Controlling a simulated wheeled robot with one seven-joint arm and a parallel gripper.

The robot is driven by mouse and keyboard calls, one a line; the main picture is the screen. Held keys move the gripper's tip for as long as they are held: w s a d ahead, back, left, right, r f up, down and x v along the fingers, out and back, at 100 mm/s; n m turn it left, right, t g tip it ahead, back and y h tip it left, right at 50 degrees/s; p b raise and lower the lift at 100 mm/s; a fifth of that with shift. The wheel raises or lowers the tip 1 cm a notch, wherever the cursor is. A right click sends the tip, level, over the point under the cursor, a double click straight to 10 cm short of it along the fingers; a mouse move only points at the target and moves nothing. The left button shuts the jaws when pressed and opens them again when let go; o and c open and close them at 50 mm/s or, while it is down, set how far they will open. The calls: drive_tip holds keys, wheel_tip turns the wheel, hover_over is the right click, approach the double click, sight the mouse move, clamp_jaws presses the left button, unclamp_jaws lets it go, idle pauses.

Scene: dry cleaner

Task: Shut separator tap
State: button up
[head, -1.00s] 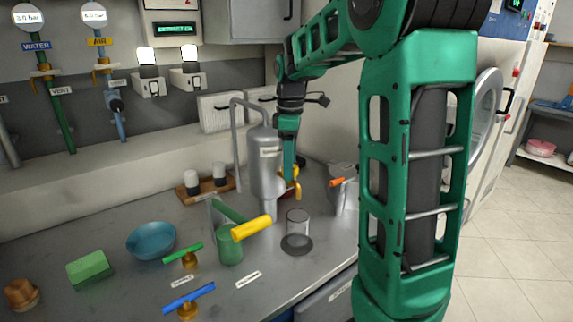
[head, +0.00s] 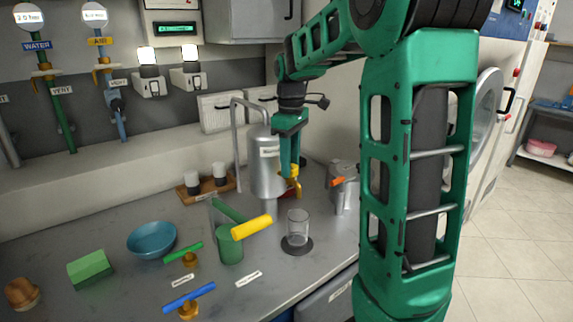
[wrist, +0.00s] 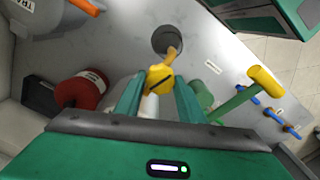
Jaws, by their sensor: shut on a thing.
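The separator (head: 266,175) is a grey metal cylinder with a bent pipe, standing on the counter. Its yellow tap (head: 295,184) sticks out at its right side, above and behind a clear glass (head: 298,228). My gripper (head: 289,172) comes down from above at the tap. In the wrist view the gripper (wrist: 160,84) has the yellow tap handle (wrist: 158,76) between its fingertips and is shut on it. The tap's spout (wrist: 173,53) points toward a dark round base (wrist: 160,34). In the head view my fingers hide part of the handle.
A metal jug with an orange handle (head: 337,182) stands to the right. Green (head: 183,252) and blue (head: 189,298) valve handles are at front left.

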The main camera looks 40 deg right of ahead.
drive_tip(key=m, duration=0.7)
drive_tip(key=shift+w, duration=0.1)
drive_tip(key=m, duration=0.7)
drive_tip(key=shift+r, duration=0.1)
idle(0.3)
drive_tip(key=o, duration=1)
drive_tip(key=shift+o, duration=0.2)
wheel_tip(320, 180, up, 11)
drive_tip(key=shift+f, duration=0.2)
